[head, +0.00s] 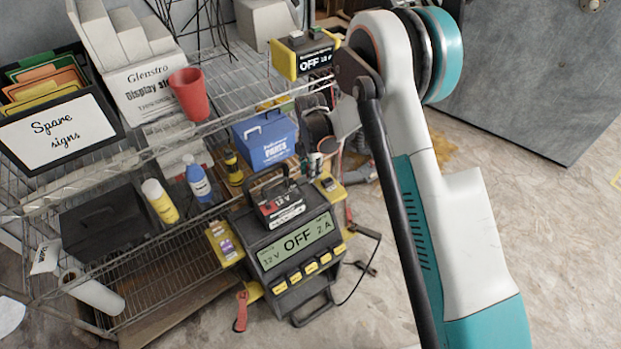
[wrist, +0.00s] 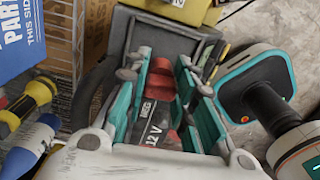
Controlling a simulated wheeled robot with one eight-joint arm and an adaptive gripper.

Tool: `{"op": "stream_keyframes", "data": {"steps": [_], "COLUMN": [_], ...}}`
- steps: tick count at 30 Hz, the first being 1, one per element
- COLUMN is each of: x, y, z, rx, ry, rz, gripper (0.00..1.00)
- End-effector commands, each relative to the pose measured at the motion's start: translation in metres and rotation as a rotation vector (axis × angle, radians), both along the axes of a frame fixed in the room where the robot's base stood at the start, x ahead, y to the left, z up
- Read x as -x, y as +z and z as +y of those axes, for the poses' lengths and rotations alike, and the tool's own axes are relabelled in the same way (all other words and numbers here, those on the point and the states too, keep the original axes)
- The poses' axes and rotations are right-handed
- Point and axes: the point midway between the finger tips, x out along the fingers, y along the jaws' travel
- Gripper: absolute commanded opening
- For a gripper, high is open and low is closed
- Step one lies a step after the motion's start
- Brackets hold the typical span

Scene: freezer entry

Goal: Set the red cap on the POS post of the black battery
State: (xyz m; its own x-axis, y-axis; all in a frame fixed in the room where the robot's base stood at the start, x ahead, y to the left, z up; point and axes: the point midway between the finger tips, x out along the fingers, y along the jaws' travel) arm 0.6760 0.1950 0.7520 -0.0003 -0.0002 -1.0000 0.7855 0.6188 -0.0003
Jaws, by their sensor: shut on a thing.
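The black battery (head: 281,207), with a red and white 12 V label and a dark carry handle, sits on top of the charger. In the wrist view its label (wrist: 153,134) shows between and below my fingers. My gripper (wrist: 167,85) has its teal-padded fingers on both sides of the red cap (wrist: 160,78) and is shut on it. The cap appears above or close to the battery; I cannot tell whether it touches. The POS post is not distinguishable. In the head view I cannot clearly make out the gripper or cap.
The charger (head: 300,243) reads OFF, with a red clamp (head: 241,311) at left and a black clamp (head: 369,268) at right. A blue parts box (head: 265,143), bottles and a red cup (head: 189,94) stand on the wire shelves. The floor at right is open.

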Motion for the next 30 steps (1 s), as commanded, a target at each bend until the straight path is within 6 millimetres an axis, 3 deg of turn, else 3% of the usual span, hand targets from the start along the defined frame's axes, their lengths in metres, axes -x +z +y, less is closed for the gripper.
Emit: {"op": "stream_keyframes", "data": {"steps": [1,3,12,30], "x": [0.000,0.000,0.000,0.000], "y": [0.020,0.038,0.090,0.117], "z": [0.000,0.000,0.000,0.000], "rx": [0.000,0.000,0.000,0.000], "ry": [0.000,0.000,0.000,0.000], "rz": [0.000,0.000,0.000,0.000], "gripper": [0.07,0.07,0.07,0.07]}}
